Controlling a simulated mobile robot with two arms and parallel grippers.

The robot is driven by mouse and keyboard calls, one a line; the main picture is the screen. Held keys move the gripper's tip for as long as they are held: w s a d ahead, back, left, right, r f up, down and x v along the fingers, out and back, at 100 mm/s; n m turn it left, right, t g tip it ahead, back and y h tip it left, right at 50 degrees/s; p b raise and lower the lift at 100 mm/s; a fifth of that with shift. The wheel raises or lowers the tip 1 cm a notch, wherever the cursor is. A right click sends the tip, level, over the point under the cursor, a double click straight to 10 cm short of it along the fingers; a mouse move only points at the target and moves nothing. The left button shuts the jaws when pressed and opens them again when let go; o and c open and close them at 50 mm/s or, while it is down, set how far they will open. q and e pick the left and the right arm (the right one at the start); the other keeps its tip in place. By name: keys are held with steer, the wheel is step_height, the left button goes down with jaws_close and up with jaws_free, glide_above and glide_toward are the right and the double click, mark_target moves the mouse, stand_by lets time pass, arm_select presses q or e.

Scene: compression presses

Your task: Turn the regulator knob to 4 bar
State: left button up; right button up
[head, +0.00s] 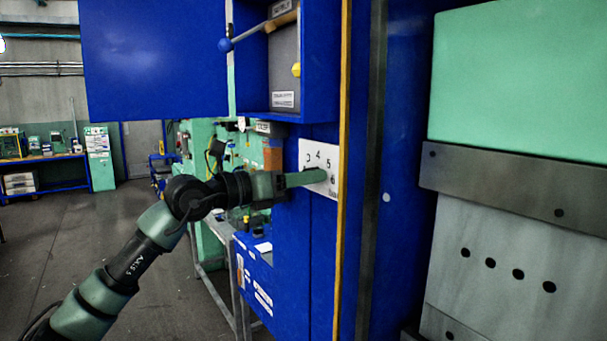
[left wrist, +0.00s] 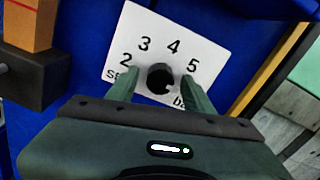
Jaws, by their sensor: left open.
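The regulator's white dial plate (head: 318,155) is fixed to the blue cabinet front, with several numbers around its centre. In the left wrist view the plate (left wrist: 178,25) shows 2, 3, 4 and 5 in an arc above a round black knob (left wrist: 160,77). The direction the knob points is not clear to me. My left gripper (head: 318,177) reaches the plate from the left. In the left wrist view its fingers (left wrist: 163,92) are open, one on each side of the knob, with a gap visible. In the head view the gripper hides the knob. My right gripper is not in view.
A blue cabinet door (head: 154,58) stands open above my left arm. A yellow edge strip (head: 344,190) runs beside the plate. An orange-brown block (left wrist: 30,22) sits left of it.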

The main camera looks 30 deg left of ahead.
arm_select(q)
steer(key=shift+s, duration=0.1)
jaws_close()
steer(key=shift+n, duration=8.8)
